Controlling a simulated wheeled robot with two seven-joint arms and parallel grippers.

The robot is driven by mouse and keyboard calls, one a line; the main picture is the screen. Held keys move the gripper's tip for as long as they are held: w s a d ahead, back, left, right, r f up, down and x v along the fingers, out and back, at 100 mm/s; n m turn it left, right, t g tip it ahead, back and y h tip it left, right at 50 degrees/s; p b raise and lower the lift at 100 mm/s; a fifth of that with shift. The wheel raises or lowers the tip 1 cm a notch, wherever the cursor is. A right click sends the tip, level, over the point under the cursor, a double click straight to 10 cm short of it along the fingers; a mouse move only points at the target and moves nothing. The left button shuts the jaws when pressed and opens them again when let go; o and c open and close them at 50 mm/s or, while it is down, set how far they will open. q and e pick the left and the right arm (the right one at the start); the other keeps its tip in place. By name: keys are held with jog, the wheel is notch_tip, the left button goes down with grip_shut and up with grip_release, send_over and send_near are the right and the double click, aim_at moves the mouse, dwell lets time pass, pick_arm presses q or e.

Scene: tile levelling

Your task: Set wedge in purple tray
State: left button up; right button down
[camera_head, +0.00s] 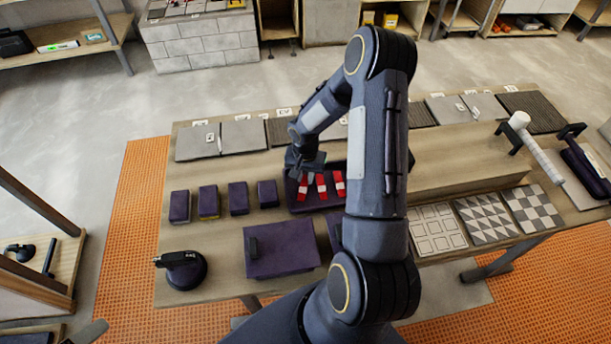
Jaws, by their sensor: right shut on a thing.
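The purple tray (318,206) lies on the wooden table, just left of my right arm, which covers its right end. Several red wedges with white parts show in it, among them a middle wedge (321,186) and a right wedge (338,184). My right gripper (308,176) points down over the tray's left part. It is shut on a wedge (303,188) at the left of the row. I cannot tell whether this wedge touches the tray floor.
Several dark purple blocks (238,198) stand left of the tray. A purple box (281,247) and a round dark tool (186,270) lie nearer. Grey tiles (244,134) line the back edge. A white-headed mallet (535,142) and patterned tiles (487,219) lie at right.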

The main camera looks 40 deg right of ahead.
jog(key=c, duration=1.6)
grip_release()
